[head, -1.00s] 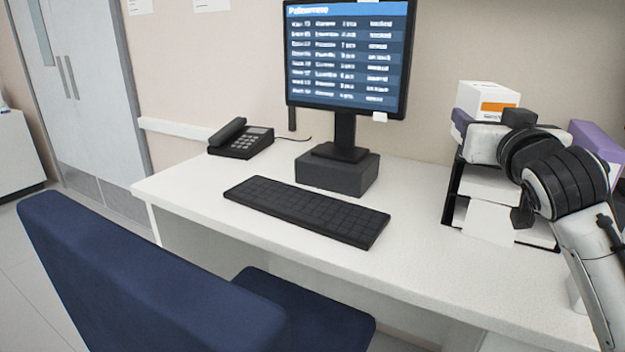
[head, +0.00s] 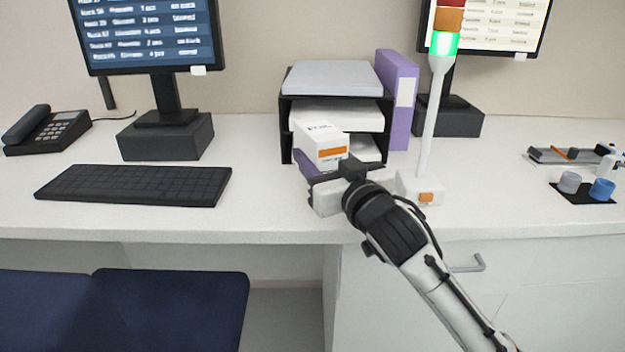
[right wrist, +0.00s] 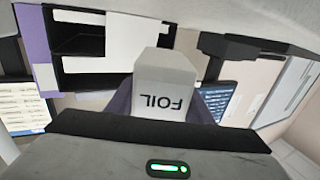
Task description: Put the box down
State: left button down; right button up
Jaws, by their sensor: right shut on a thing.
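The box (head: 321,146) is white with an orange band. In the head view it is held by my right gripper (head: 318,170), in front of the black paper tray rack on the desk. In the right wrist view the box (right wrist: 165,85) shows the word FOIL and sits between the purple-grey fingers. My right gripper is shut on it. Whether the box touches the desk I cannot tell. My left gripper is in neither view.
A black tray rack (head: 286,125) with papers and a purple binder (head: 398,100) stand behind. A signal lamp post (head: 431,125) with a green light is just right of the gripper. A keyboard (head: 135,184) lies left.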

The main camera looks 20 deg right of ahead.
jog(key=shift+f+b, duration=0.4)
jog(key=shift+f, duration=1.75)
jog(key=shift+f, duration=0.2)
jog(key=o, duration=1.1)
jog(key=shift+s+r, duration=0.1)
jog(key=shift+r, duration=0.1)
jog(key=s+d, duration=0.1)
jog(key=s, duration=1)
jog(key=shift+s+d, duration=0.2)
jog(key=shift+s, duration=0.2)
